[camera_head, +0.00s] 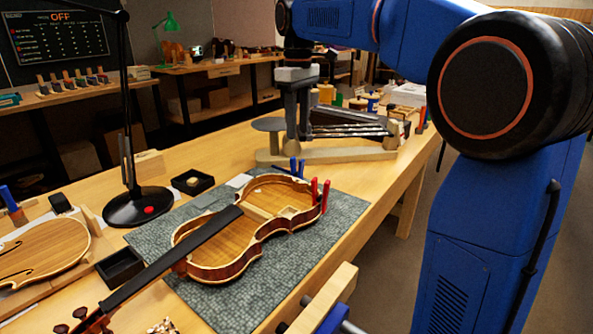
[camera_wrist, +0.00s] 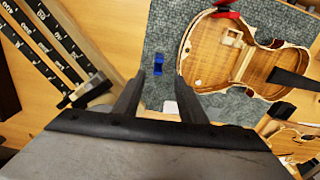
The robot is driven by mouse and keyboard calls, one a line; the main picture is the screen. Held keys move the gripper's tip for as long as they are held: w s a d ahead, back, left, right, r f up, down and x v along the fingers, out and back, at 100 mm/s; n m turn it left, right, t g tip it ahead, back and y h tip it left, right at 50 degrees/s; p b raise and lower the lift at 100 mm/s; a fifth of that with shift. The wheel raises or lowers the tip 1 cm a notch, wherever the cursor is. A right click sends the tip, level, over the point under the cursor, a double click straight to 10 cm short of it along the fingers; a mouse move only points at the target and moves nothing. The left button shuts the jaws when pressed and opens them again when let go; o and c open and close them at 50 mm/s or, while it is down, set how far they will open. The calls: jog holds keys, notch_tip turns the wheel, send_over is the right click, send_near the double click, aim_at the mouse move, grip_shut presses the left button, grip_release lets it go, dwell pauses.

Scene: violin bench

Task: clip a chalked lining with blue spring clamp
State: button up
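The open violin body (camera_head: 262,215) lies on a grey patterned mat (camera_head: 335,222), its inside facing up. Red spring clamps (camera_head: 320,193) stand at its right end; red also shows on the rim in the wrist view (camera_wrist: 226,13). A blue spring clamp (camera_head: 297,167) stands just behind the violin. In the wrist view the blue clamp (camera_wrist: 158,65) is beyond my fingertips, apart from the violin (camera_wrist: 235,58). My gripper (camera_wrist: 160,88) is open and empty, with its fingers above the clamp in the head view (camera_head: 297,145). I cannot make out chalk marks on the lining.
A wooden rack with dark strips (camera_head: 345,154) stands close behind my gripper and shows at upper left in the wrist view (camera_wrist: 50,45). A black lamp (camera_head: 138,207), small black trays (camera_head: 193,182) and a violin plate (camera_head: 45,250) are left. The mat's front right is clear.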

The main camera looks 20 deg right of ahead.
send_over(297, 172)
jog(key=f, duration=0.9)
jog(key=shift+s+f, duration=0.2)
jog(key=shift+s, duration=0.15)
jog(key=shift+w+f, duration=0.15)
jog(key=shift+f, duration=1.3)
jog(key=shift+w+f, duration=0.1)
jog(key=shift+f, duration=1.3)
grip_shut()
